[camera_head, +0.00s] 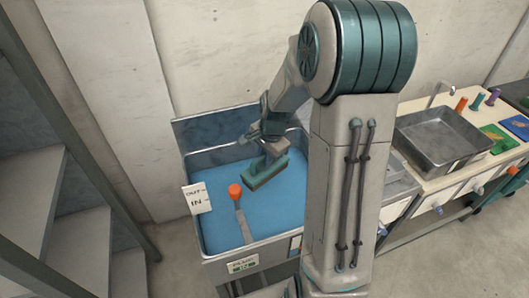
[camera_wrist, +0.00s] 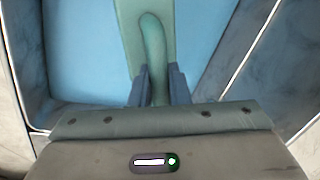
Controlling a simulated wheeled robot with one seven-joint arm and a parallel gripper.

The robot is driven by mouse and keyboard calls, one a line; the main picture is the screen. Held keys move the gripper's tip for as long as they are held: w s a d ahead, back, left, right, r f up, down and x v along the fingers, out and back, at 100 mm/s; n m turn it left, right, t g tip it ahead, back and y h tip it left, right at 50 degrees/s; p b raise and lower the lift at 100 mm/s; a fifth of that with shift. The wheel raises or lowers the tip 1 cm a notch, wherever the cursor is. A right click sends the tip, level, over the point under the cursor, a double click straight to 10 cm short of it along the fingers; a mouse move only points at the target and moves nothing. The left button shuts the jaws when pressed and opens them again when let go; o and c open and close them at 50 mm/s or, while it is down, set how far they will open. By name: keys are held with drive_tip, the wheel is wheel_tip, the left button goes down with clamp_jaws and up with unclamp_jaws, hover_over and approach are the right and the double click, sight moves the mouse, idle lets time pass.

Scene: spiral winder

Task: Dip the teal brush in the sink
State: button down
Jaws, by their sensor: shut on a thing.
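The teal brush (camera_head: 268,172), a block with a brown lower edge, hangs slightly tilted over the blue interior of a metal tub. Whether its bristles touch the blue surface, I cannot tell. My gripper (camera_head: 265,143) is shut on its handle. In the wrist view, the brush's curved teal handle (camera_wrist: 155,60) runs between the two dark blue fingers of my gripper (camera_wrist: 158,82). The grey sink (camera_head: 437,134), a metal basin under a tap, is set in the counter at the right, apart from the brush. My arm hides part of the tub.
The blue-filled tub (camera_head: 188,172) carries an OUT/IN card (camera_head: 197,198). Shelves (camera_head: 75,235) stand at the left. Colored pegs (camera_head: 477,101) and small mats (camera_head: 497,137) are on the counter (camera_head: 462,172), right of the sink.

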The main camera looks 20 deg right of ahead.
wheel_tip(320, 180, down, 14)
drive_tip(key=b, duration=0.9)
drive_tip(key=shift+b, duration=0.3)
drive_tip(key=shift+r, duration=0.15)
idle(0.5)
wheel_tip(320, 180, up, 19)
drive_tip(key=p, duration=1.3)
idle(0.5)
